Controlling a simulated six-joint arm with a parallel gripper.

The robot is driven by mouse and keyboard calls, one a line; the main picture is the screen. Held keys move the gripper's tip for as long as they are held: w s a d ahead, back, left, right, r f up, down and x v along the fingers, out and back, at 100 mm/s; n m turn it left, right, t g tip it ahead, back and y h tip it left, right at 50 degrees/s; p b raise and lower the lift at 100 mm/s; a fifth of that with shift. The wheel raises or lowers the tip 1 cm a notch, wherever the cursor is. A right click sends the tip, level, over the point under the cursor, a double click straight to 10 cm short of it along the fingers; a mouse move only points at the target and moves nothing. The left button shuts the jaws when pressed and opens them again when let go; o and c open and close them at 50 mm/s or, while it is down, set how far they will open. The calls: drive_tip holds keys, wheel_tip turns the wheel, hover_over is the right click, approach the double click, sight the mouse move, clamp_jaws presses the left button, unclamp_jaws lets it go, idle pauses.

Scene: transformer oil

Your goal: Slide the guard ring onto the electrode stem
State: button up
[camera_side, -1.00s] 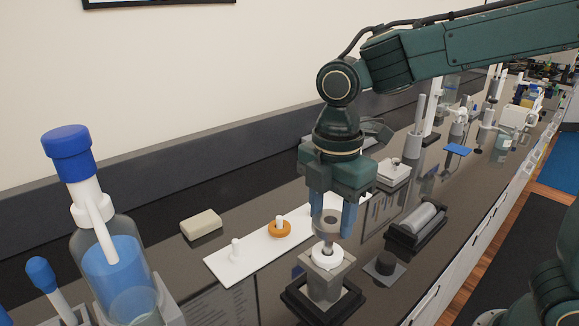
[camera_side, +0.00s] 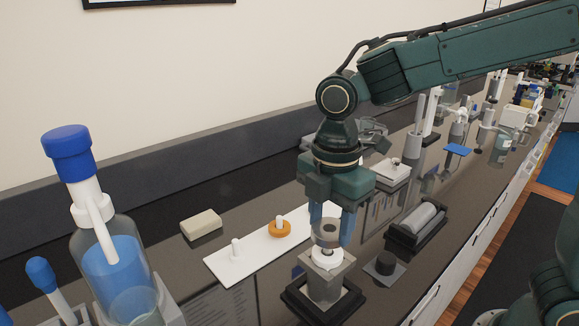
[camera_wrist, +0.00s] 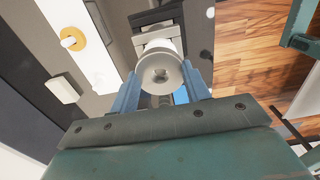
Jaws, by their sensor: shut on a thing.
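My gripper (camera_side: 331,234) is shut on a pale grey guard ring (camera_side: 330,227), with one blue finger on each side. The ring also shows in the wrist view (camera_wrist: 160,72), with a small dark hole at its centre. It is held roughly level, low over a grey metal block with a white collar (camera_side: 327,259). The electrode stem is mostly hidden between ring and collar; a short grey piece of it (camera_side: 328,245) shows. The stem seems lined up with the ring's hole, but I cannot tell how far the ring is around it.
A white board (camera_side: 226,266) to the left has a bare white peg (camera_side: 236,247) and an orange ring (camera_side: 280,229) around another peg. A black cradle with a grey roller (camera_side: 418,219) and a small black cylinder (camera_side: 385,263) stand on the right. A blue-capped bottle (camera_side: 110,260) stands at front left.

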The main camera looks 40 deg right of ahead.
sight(329, 235)
drive_tip(key=shift+f, duration=1.65)
drive_tip(key=o, duration=1.1)
drive_tip(key=shift+o, duration=0.2)
drive_tip(key=shift+r, duration=0.1)
wheel_tip(329, 235, up, 14)
drive_tip(key=shift+f, duration=0.2)
idle(0.3)
